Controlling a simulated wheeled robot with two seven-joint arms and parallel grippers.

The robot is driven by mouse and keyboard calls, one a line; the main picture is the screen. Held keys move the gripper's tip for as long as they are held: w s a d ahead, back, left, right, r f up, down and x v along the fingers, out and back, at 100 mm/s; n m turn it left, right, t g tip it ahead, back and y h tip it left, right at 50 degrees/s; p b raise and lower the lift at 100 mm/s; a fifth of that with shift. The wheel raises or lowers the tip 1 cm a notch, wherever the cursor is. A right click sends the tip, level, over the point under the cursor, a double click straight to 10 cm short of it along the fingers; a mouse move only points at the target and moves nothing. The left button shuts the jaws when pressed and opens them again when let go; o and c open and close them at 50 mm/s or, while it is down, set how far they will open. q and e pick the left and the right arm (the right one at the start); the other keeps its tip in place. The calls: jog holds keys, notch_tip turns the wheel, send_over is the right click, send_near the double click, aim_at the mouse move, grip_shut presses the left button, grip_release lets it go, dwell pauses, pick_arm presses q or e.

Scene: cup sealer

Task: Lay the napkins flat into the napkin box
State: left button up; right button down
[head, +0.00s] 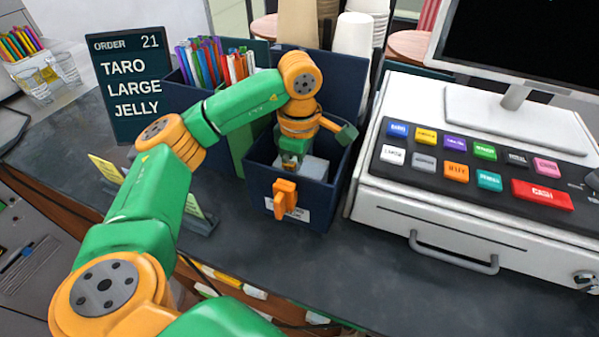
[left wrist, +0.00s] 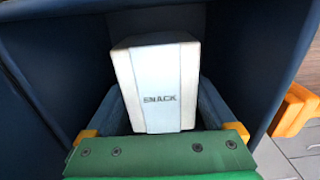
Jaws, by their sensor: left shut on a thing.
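A white napkin pack (left wrist: 160,85) with the printed word "SNACK" is between the fingers of my left gripper (left wrist: 158,112) in the left wrist view. The fingers are shut on it. In the head view my left gripper (head: 292,162) points down into the open dark blue napkin box (head: 262,182), and a pale part of the napkins (head: 315,168) shows inside its walls. The box's dark walls also show around the pack in the left wrist view (left wrist: 265,50). The pack's underside and its contact with the box floor are hidden. My right gripper is not in view.
An orange piece (head: 285,196) is at the box's front, above a white label. The cash register (head: 440,215) stands close on the right. Dark counter (head: 330,270) is clear in front.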

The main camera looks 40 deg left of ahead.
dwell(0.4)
pick_arm(q)
jog(key=o, duration=1.2)
jog(key=shift+c, duration=0.2)
notch_tip(320, 180, up, 7)
jog(key=p, duration=0.6)
jog(key=shift+r, duration=0.15)
